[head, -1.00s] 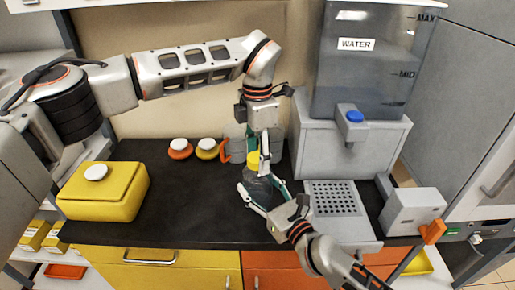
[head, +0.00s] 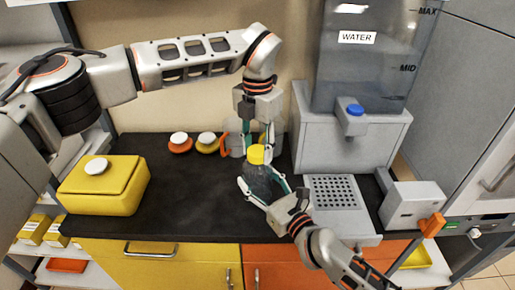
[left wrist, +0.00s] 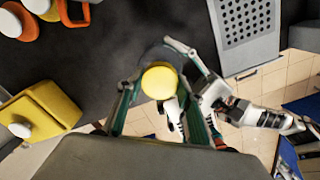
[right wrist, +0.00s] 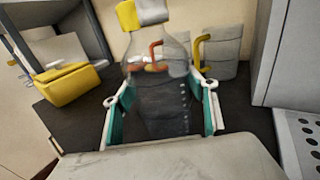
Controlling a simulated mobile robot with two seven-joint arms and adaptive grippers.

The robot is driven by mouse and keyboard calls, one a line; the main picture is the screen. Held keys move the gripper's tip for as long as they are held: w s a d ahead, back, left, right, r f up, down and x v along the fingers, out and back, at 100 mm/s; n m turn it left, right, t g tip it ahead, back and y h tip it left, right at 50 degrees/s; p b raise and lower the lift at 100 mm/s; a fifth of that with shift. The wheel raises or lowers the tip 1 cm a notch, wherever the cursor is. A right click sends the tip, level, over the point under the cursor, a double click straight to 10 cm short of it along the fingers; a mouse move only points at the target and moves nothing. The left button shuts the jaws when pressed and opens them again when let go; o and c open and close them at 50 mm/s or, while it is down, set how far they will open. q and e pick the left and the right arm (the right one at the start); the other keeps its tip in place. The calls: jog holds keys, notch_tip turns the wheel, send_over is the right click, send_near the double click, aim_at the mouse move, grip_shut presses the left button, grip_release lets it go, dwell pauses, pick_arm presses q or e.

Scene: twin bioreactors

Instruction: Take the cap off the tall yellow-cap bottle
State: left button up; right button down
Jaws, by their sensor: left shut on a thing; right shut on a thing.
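The tall bottle (head: 259,182) is clear and greyish, and stands roughly upright over the dark counter. Its yellow cap (head: 257,154) is at the top of the neck; it also shows in the left wrist view (left wrist: 160,81) and the right wrist view (right wrist: 128,16). My left gripper (head: 259,146) points down from above and is shut on the cap. My right gripper (head: 262,190) comes from the front right and is shut on the bottle's body (right wrist: 160,100), one finger on each side. I cannot tell whether the bottle's base touches the counter.
A yellow box (head: 104,190) with a white knob stands at left. Orange and yellow white-topped containers (head: 180,145) and grey mugs (right wrist: 220,58) are behind. The water dispenser (head: 350,140) and a perforated plate (head: 334,193) are close on the right. The counter's left middle is clear.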

aim_at(258, 150)
pick_arm(q)
jog(key=shift+r, duration=0.3)
dwell(0.5)
jog(key=shift+r, duration=0.8)
jog(key=shift+r, duration=0.1)
jog(key=shift+r, duration=1.95)
pick_arm(e)
jog(key=c, duration=0.7)
grip_release()
jog(key=shift+o, duration=0.2)
jog(key=shift+s+d, duration=0.1)
jog(key=shift+s, duration=0.05)
